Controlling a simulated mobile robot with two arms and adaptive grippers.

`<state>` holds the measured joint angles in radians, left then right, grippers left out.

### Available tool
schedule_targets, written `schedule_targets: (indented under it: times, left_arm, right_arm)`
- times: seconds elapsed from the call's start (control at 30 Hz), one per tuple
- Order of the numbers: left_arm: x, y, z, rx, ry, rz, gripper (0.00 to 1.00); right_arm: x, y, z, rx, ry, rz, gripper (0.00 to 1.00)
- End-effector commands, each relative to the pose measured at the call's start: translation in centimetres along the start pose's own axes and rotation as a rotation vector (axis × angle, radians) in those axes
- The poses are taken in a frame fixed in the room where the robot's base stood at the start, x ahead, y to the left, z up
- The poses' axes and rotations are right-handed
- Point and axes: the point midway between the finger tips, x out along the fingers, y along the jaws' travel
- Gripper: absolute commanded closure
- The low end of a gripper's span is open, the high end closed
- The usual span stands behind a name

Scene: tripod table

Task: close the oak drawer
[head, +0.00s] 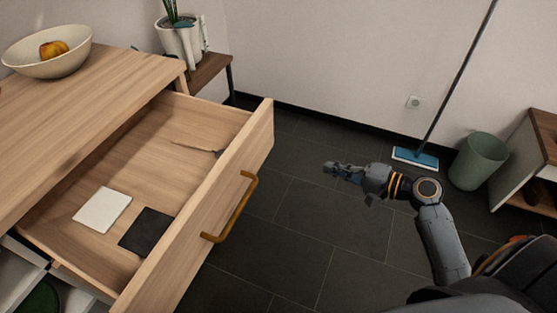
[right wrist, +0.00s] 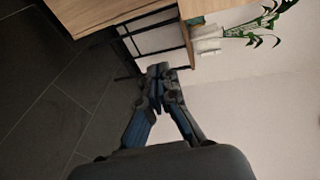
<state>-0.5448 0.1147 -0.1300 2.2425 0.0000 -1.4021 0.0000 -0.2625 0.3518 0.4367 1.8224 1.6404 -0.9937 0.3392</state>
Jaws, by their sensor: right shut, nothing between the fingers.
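The oak drawer (head: 205,212) is pulled well out of the oak cabinet (head: 88,90) in the head view. Its front carries a brass-coloured bar handle (head: 232,209). A white square (head: 103,209) and a black square (head: 149,232) lie inside, with a thin dark item (head: 197,147) near the far end. My right gripper (head: 328,168) is shut and empty, over the floor to the right of the drawer front and apart from it. In the right wrist view its fingertips (right wrist: 158,70) meet. My left gripper is not in view.
A bowl with fruit (head: 50,52) stands on the cabinet top. A low side table (head: 208,70) with a potted plant (head: 180,40) is behind. A mop (head: 416,157), a green bin (head: 478,160) and a shelf unit (head: 530,150) stand right. Floor between is clear.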

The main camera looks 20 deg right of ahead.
Motion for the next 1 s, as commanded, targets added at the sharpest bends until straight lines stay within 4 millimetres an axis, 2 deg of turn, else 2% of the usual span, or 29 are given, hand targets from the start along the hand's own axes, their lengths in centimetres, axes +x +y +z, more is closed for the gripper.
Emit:
schedule_targets:
  times: [0.1, 0.2, 0.37, 0.47, 0.8, 1.0]
  left_arm:
    - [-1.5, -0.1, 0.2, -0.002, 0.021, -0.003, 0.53]
    - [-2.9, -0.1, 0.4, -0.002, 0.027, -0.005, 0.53]
    - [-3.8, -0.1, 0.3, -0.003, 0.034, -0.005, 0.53]
    - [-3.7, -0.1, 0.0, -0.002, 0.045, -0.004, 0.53]
    - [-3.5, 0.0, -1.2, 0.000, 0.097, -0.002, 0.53]
    - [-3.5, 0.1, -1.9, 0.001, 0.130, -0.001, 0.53]
  right_arm:
    - [-1.1, -4.1, 1.8, -0.026, -0.087, -0.132, 1.00]
    - [-2.0, -6.6, 3.0, -0.037, -0.137, -0.192, 1.00]
    - [-2.0, -8.1, 3.8, -0.044, -0.164, -0.221, 1.00]
    - [-0.8, -8.4, 4.0, -0.043, -0.163, -0.221, 1.00]
    - [6.0, -9.9, 5.1, -0.042, -0.162, -0.223, 1.00]
    - [9.3, -10.5, 5.6, -0.042, -0.161, -0.221, 1.00]
